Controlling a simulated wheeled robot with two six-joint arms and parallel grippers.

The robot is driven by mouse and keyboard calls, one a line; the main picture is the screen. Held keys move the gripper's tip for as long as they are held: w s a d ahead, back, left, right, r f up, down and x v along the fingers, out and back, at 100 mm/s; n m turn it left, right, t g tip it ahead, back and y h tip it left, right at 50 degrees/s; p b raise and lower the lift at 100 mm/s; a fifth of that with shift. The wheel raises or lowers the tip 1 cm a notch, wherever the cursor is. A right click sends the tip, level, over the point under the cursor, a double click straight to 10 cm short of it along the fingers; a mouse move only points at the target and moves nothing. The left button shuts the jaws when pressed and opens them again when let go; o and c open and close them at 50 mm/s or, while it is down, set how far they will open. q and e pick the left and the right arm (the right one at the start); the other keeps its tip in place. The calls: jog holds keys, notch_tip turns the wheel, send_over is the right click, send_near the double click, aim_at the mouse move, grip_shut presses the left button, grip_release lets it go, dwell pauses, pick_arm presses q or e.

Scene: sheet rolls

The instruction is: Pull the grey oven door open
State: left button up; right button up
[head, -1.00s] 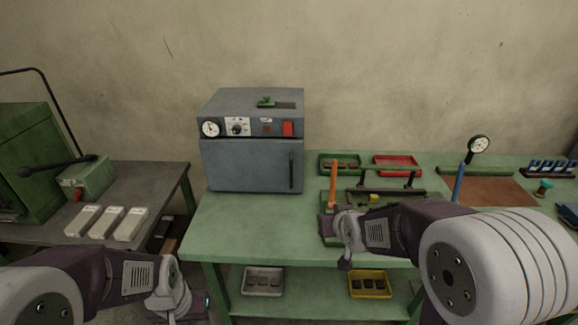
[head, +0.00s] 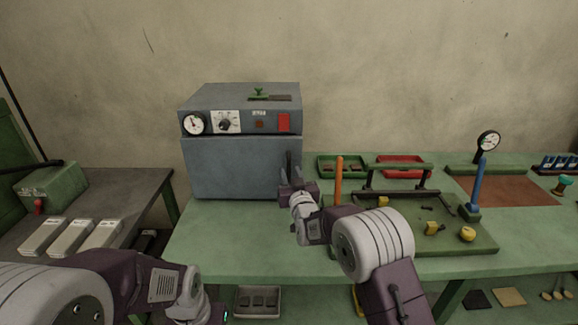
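The grey oven (head: 240,110) stands on the green table, with a dial, a knob and a red switch on its front panel. Its grey door (head: 235,168) looks shut. The dark vertical handle (head: 290,165) is at the door's right edge, its lower part hidden by my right gripper. My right gripper (head: 291,180) is at the handle; I cannot tell whether its fingers are closed around it. My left gripper (head: 215,317) is low at the bottom edge, away from the oven, its fingers too cut off to read.
Right of the oven are an orange-handled tool (head: 339,180), a green tray (head: 341,162), a red tray (head: 402,160) and a dark rack (head: 395,192). White blocks (head: 70,238) lie on the left table. The green table (head: 215,235) is clear in front of the door.

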aim_at(289, 169)
jog(key=shift+w+a, duration=0.2)
jog(key=shift+w, duration=0.7)
jog(key=shift+w+a, duration=0.15)
jog(key=shift+w, duration=0.75)
jog(key=shift+c, duration=0.2)
grip_shut()
